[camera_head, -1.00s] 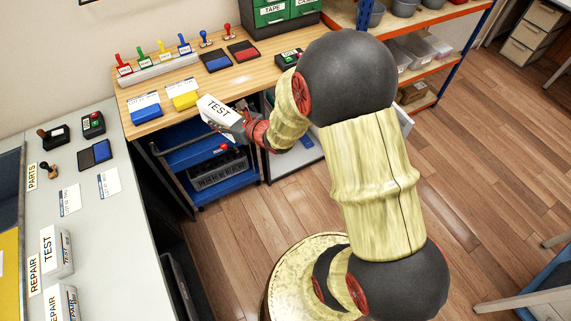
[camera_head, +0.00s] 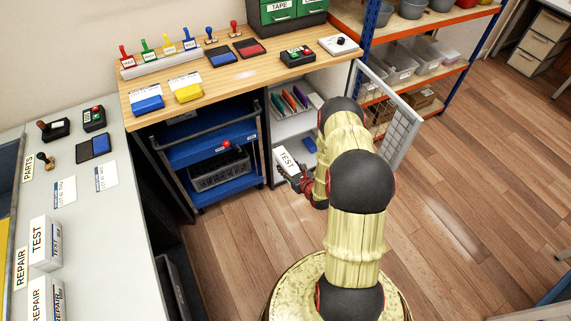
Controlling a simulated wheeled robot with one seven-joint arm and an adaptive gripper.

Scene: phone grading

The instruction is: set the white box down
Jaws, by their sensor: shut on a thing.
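The white box (camera_head: 286,160) with TEST on its top is in my gripper (camera_head: 303,182). My gripper is shut on it, and the arm partly hides the fingers. The box is below the wooden worktop, at the front of the open cabinet (camera_head: 283,125) under the bench. I cannot tell whether it touches a shelf. Two other white boxes stand on the grey table at the left, one marked TEST (camera_head: 43,243) and one marked REPAIR (camera_head: 46,300).
The cabinet's mesh door (camera_head: 403,135) stands open to the right of my arm. Coloured folders (camera_head: 293,100) and a blue item (camera_head: 309,145) lie inside the cabinet. A blue cart (camera_head: 212,150) is at its left. Stamps and ink pads sit on the wooden worktop (camera_head: 215,85).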

